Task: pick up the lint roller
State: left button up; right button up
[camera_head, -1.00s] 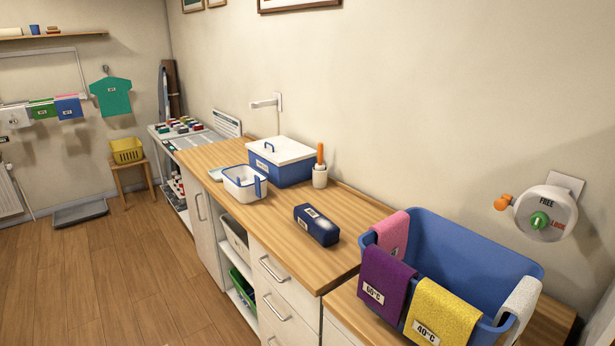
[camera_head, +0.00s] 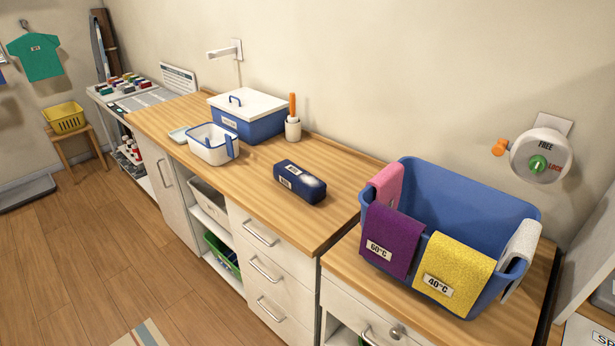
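I cannot tell for certain which thing is the lint roller. An orange handle (camera_head: 292,104) stands upright in a small white holder (camera_head: 293,129) near the wall on the wooden counter; it may be the lint roller, but its lower end is hidden in the holder. Neither of my grippers is in view.
A blue lidded box (camera_head: 256,124) and a white-and-blue caddy (camera_head: 207,147) stand left of the holder. A large blue basket (camera_head: 468,200) hung with cloths is at the right, below a wall dial (camera_head: 540,157). The wooden counter (camera_head: 325,222) has free room around the oblong thing.

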aim_at(292, 118)
jog(key=z, duration=0.95)
jog(key=i+j+z, duration=0.1)
jog(key=j+z, duration=0.4)
jog(key=j, duration=0.2)
jog(key=j+z, duration=0.45)
jog(key=j, duration=0.25)
jog(key=k+j+z, duration=0.15)
jog(key=j+z, duration=0.35)
jog(key=j, duration=0.2)
